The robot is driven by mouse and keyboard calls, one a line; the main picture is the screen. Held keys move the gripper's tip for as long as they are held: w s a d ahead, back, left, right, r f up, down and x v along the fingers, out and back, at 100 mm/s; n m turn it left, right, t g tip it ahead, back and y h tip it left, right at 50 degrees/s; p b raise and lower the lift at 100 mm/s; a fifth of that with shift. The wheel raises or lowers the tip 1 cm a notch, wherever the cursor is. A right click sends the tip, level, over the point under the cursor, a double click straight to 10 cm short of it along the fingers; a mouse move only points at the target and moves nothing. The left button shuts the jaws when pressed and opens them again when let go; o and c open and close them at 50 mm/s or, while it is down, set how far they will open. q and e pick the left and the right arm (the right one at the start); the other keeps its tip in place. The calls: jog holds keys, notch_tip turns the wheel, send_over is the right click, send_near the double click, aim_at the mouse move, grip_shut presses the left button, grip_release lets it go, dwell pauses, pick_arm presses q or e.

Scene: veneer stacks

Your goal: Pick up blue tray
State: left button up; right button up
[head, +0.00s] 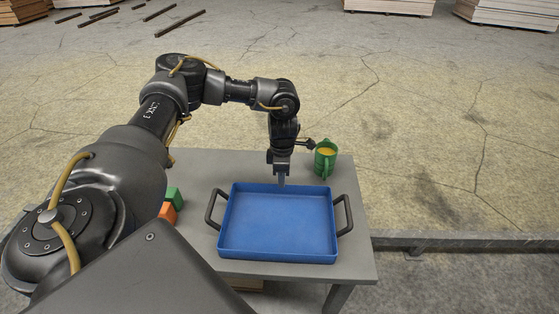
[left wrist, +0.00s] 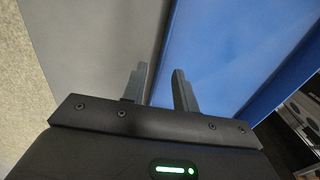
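The blue tray (head: 280,225) lies flat on the grey table, with a dark handle at its left side (head: 213,209) and another at its right side (head: 343,215). My left gripper (head: 281,184) points down at the middle of the tray's far rim. In the left wrist view its two fingers (left wrist: 160,78) are apart with nothing clamped between them. One finger shows against the grey table and the other against the blue tray (left wrist: 225,50), with the tray's edge between them. I cannot tell whether they touch the rim. My right gripper is not in view.
A green mug (head: 326,160) with yellow-orange contents stands behind the tray's right corner, close to my left wrist. A green block (head: 174,196) and an orange block (head: 167,213) sit left of the tray, partly behind my arm. The grey table (head: 215,170) is bare at its back left.

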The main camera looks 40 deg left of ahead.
aim_at(281, 194)
pick_arm(q)
jog(key=shift+s+f, duration=0.1)
notch_tip(281, 194, down, 4)
jog(key=shift+f+p, duration=0.25)
jog(key=shift+p, duration=0.95)
jog(key=shift+f, duration=0.3)
jog(key=shift+c, duration=0.4)
grip_shut()
jog(key=shift+r, duration=0.1)
